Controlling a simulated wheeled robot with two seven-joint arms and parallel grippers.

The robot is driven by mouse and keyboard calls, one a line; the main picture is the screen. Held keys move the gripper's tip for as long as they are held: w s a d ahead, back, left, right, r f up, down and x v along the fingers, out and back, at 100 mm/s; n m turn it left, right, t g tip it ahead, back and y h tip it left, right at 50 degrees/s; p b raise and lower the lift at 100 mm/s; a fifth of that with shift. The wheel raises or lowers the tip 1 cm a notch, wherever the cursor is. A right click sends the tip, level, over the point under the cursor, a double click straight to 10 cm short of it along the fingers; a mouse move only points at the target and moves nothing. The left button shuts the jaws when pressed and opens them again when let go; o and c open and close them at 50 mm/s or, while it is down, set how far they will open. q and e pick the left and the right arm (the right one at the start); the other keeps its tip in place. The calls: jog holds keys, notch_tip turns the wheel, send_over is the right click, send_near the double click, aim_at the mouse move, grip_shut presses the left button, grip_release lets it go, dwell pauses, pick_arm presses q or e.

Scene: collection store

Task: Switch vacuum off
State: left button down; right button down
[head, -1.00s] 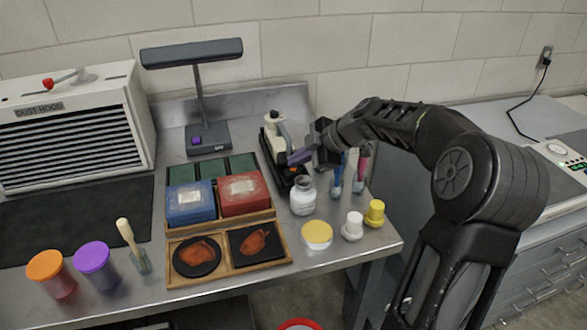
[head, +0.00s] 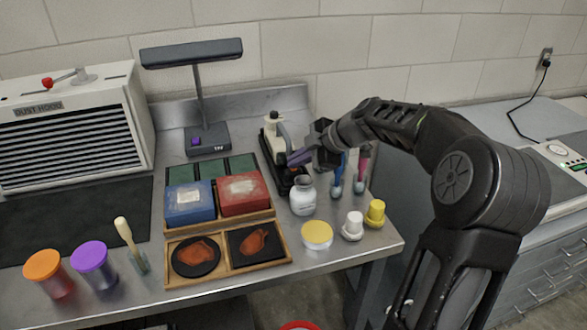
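The vacuum appears to be the small bench unit with a cream upper body (head: 271,127) and a dark base, near the back right of the steel bench. A small orange-red patch, perhaps its switch, shows on the base just below my fingers; whether it is lit I cannot tell. My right gripper (head: 298,158) reaches in from the right, its purplish fingers at the unit's right side, over the base. Its fingers overlap in this view, so their opening is unclear, and I cannot tell whether they touch the unit. My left gripper is out of view.
A white jar (head: 302,196) stands close in front of the gripper. Brushes in holders (head: 337,180) stand behind and right of the jar. A wooden tray (head: 228,270) with boxes and sherds lies left. A lamp (head: 199,95) and dust hood (head: 70,125) stand farther left.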

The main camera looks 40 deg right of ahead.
jog(key=shift+s+f, duration=0.2)
jog(key=shift+f, duration=0.35)
jog(key=shift+r, duration=0.1)
jog(key=shift+w+d+r, duration=0.15)
jog(key=shift+w+r, duration=0.2)
jog(key=shift+r, duration=0.55)
jog(key=shift+r+p, duration=0.8)
jog(key=shift+r, duration=1.75)
